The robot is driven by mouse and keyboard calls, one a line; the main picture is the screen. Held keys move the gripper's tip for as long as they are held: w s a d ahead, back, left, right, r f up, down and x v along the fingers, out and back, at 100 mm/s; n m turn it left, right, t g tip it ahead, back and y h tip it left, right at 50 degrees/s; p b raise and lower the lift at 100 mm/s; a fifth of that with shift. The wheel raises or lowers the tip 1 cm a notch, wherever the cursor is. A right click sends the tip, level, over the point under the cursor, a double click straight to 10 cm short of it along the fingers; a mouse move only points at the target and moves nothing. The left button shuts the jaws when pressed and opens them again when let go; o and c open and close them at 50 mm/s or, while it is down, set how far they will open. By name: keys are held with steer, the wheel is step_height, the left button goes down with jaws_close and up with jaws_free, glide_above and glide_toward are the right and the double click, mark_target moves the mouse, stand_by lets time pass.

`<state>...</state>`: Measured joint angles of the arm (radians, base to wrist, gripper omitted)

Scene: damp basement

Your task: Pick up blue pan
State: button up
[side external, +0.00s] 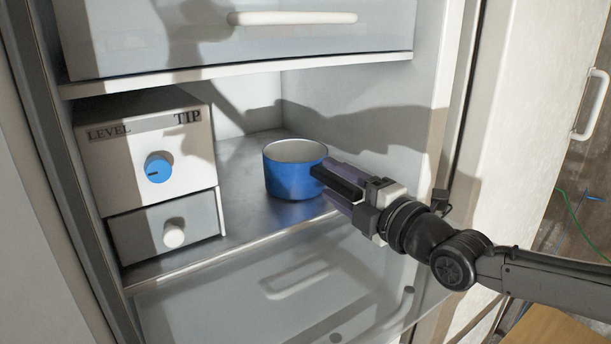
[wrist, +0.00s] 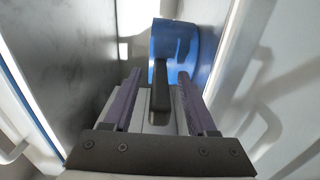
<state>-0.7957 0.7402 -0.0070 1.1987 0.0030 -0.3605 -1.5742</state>
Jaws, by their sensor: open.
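The blue pan (side external: 290,180) stands upright on the grey shelf (side external: 245,215) inside a white cabinet, right of a dial box. Its dark handle (side external: 338,184) points right, toward my gripper (side external: 331,179). In the wrist view the blue pan (wrist: 190,42) is ahead of my gripper (wrist: 158,76). Its black handle (wrist: 159,92) lies between my two purple fingers, with a visible gap on each side. My gripper is open and holds nothing. The fingertips are close to the pan's wall; whether they touch it is unclear.
The box with a blue knob (side external: 160,167) and a small drawer (side external: 165,228) stands left of the pan. A drawer with a white handle (side external: 293,18) is above. A clear drawer front (side external: 290,285) is below. A cabinet side wall is close on the right.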

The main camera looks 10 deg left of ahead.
steer(key=shift+x, duration=0.8)
jaws_close()
stand_by(0.8)
steer(key=shift+r, duration=0.3)
